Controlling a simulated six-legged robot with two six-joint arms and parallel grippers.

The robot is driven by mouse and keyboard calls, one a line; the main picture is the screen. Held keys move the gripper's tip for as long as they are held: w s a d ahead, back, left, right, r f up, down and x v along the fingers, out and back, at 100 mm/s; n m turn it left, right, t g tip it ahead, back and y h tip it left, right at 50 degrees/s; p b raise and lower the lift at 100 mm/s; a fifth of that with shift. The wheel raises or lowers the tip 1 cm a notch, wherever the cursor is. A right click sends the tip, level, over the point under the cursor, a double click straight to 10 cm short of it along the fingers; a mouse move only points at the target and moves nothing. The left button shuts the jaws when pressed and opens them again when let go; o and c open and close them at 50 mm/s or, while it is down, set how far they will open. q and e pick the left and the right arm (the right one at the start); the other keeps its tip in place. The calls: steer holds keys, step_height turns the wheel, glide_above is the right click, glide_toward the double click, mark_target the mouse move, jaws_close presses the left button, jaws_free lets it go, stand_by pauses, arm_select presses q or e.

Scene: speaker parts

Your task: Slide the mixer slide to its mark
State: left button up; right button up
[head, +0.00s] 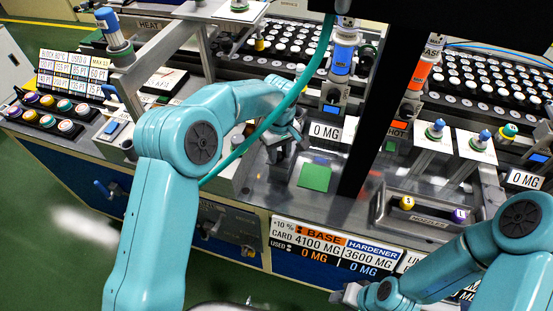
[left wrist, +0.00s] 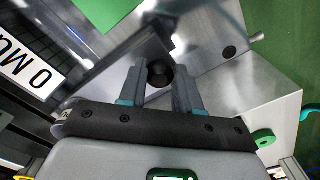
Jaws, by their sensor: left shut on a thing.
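My left gripper (head: 278,154) is low over the steel deck, left of a green square (head: 315,177). In the left wrist view its two fingers (left wrist: 160,82) are shut on a round black knob (left wrist: 158,72), which seems to be the handle of the mixer slide. The knob stands over a bare steel surface. The rest of the slide and its mark cannot be made out; the gripper hides that spot in the head view. The green square also shows at the top of the left wrist view (left wrist: 106,10). My right gripper (head: 350,294) is at the bottom edge, its jaws unclear.
A blue-banded dispenser (head: 343,58) and an orange-banded one (head: 417,78) stand behind the deck. A "0 MG" display (head: 325,131) is just behind the green square. A teal hose (head: 300,85) crosses above my left gripper. A nozzle tray (head: 425,226) lies to the right.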

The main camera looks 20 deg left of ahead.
arm_select(q)
steer(key=shift+w+d+r+p, duration=0.15)
steer(key=shift+w+p, duration=1.95)
steer(key=shift+w, duration=0.55)
steer(key=o, duration=1.1)
steer(key=shift+o, duration=0.2)
steer(key=shift+s, duration=0.1)
steer(key=shift+r, duration=0.1)
step_height(320, 180, up, 16)
steer(key=p, duration=0.1)
steer(key=shift+p, duration=0.4)
